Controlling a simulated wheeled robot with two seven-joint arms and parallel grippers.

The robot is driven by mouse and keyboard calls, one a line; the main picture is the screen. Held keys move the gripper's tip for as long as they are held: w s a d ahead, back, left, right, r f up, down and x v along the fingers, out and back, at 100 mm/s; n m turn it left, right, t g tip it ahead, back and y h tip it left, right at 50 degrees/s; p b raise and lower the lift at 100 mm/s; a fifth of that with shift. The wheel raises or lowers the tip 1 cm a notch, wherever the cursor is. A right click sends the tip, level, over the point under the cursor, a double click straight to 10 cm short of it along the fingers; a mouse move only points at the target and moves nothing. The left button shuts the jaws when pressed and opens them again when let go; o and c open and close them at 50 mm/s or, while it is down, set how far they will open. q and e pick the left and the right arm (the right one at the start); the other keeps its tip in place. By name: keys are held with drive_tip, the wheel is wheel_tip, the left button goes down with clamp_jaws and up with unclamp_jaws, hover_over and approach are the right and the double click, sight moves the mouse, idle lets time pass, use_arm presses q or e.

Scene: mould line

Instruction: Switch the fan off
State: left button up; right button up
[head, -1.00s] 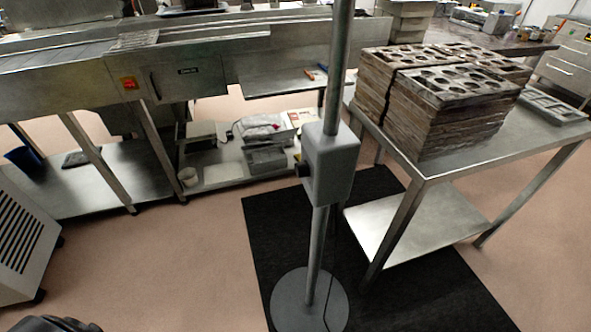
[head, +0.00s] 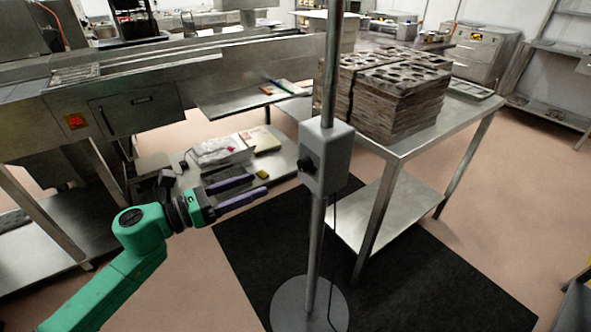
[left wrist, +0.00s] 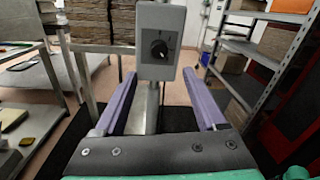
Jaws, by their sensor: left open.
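The fan's grey control box (head: 326,157) is fixed on an upright metal pole (head: 316,240) with a round grey base (head: 290,305). A dark knob (head: 306,165) sticks out of its left face. In the left wrist view the black rotary knob (left wrist: 159,49) faces me on the control box (left wrist: 160,22), with small marks around it. My left gripper (head: 250,191) is open and empty, left of the box and a little lower than the knob. Its purple fingers (left wrist: 162,100) point toward the box, with a gap left between. The fan head is out of view. My right gripper is not in view.
A steel table (head: 425,143) with stacked moulds (head: 390,100) stands right behind the pole. A conveyor bench (head: 150,108) with a lower shelf runs along the left. A black mat (head: 400,285) lies under the pole. Floor at front left is clear.

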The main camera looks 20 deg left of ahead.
sight(300, 166)
use_arm(q)
drive_tip(key=p+x, duration=0.3)
drive_tip(key=x, duration=0.8)
drive_tip(key=shift+w+r, duration=0.1)
drive_tip(key=shift+w, duration=0.15)
drive_tip(key=shift+w+d, duration=0.1)
clamp_jaws()
